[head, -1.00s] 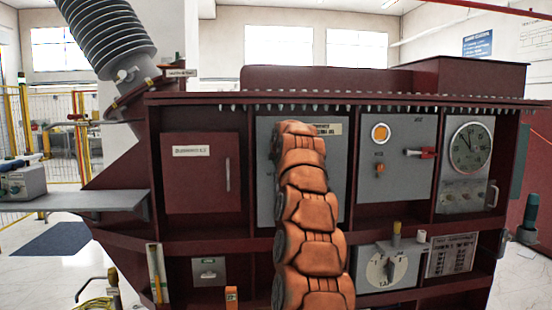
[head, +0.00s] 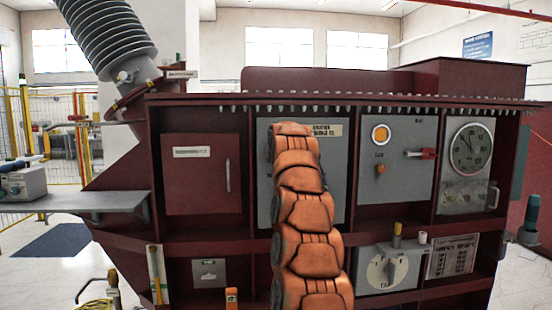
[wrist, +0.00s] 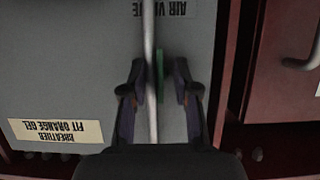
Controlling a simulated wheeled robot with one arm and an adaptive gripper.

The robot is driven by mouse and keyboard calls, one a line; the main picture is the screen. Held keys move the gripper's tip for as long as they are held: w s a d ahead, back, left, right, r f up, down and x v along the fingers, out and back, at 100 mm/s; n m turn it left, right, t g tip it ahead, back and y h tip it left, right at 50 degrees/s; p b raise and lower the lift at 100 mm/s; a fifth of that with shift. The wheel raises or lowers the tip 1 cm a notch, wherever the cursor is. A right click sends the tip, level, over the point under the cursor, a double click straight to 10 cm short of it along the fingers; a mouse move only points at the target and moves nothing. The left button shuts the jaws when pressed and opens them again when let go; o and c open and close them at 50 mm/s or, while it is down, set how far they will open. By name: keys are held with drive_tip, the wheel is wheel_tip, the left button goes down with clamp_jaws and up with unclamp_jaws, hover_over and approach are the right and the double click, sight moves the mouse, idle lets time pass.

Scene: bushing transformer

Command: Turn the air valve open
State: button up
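In the wrist view, which looks upside down, a grey panel (wrist: 60,60) carries a label reading "AIR V..." (wrist: 165,8), cut off at the edge. Below it a pale upright rod (wrist: 150,60) and a narrow green piece (wrist: 160,75), which may be the air valve's handle, show between my fingers. My gripper (wrist: 160,92) is open, with one dark finger on each side of them and gaps visible. I cannot tell how deep the fingers reach. In the head view my orange arm hides the valve and gripper in front of the grey panel (head: 338,165).
A breather label (wrist: 55,131) is on the same panel. A dark red door (head: 202,174) with a handle is to the left.

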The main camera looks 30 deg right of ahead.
idle(0.3)
drive_tip(key=v, duration=1.2)
idle(0.4)
idle(0.5)
drive_tip(key=s+a+f+n+g+y+p, duration=0.35)
drive_tip(key=s+a+f+g+y, duration=0.2)
drive_tip(key=s+a+f, duration=1.35)
drive_tip(key=s+a+f+g, duration=0.2)
drive_tip(key=s+f, duration=0.3)
drive_tip(key=s, duration=0.4)
drive_tip(key=s+a+f+n+g+p, duration=0.1)
drive_tip(key=s+a+f+g, duration=0.2)
drive_tip(key=s+f, duration=0.3)
drive_tip(key=s+a+f+g, duration=0.3)
drive_tip(key=s+a+f, duration=0.1)
drive_tip(key=s, duration=0.9)
drive_tip(key=shift+s+a+f+p, duration=0.2)
drive_tip(key=shift+s+f+p, duration=0.15)
drive_tip(key=shift+f, duration=0.45)
